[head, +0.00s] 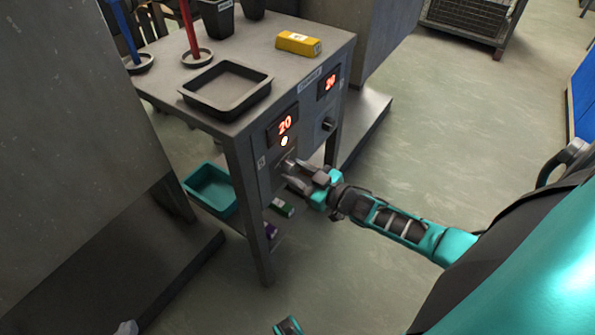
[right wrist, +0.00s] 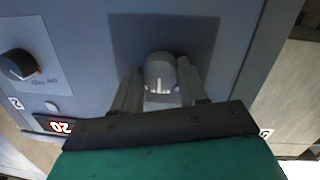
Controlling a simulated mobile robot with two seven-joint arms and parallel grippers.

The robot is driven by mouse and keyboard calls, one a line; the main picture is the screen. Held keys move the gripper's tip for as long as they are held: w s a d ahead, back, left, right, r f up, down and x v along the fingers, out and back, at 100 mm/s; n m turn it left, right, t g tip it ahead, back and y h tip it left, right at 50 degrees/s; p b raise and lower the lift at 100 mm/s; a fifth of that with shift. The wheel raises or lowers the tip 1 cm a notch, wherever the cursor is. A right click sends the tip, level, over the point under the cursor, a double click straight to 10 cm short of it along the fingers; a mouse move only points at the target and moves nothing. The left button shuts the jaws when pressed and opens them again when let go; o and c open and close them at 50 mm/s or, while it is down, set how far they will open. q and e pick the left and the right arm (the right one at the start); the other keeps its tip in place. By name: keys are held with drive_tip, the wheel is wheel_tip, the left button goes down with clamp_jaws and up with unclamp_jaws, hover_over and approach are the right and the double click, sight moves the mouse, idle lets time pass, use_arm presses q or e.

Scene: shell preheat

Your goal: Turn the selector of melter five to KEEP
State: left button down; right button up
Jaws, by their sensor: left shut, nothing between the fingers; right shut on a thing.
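The melter stand (head: 246,150) has two red displays reading 20 on its front, the left one (head: 283,125) and the right one (head: 330,83). A lamp (head: 284,141) glows below the left display. My right gripper (head: 288,170) is shut on the selector knob under that display. In the right wrist view the fingers flank this grey round selector knob (right wrist: 160,72), which has a pale mark. The position words around it are hidden or unreadable. A second, black selector knob (head: 328,124) sits under the right display. My left gripper (head: 125,328) barely shows at the bottom edge, shut and empty.
A black tray (head: 226,112), a yellow bar (head: 298,44) and dark cups (head: 217,18) stand on the stand's top. Grey cabinets flank the stand.

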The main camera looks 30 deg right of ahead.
idle(0.4)
drive_tip(key=o, duration=1.1)
drive_tip(key=shift+c, duration=0.2)
drive_tip(key=shift+s, duration=0.1)
drive_tip(key=p+v, duration=0.3)
drive_tip(key=v, duration=0.9)
drive_tip(key=shift+s, duration=0.35)
drive_tip(key=shift+d, duration=0.1)
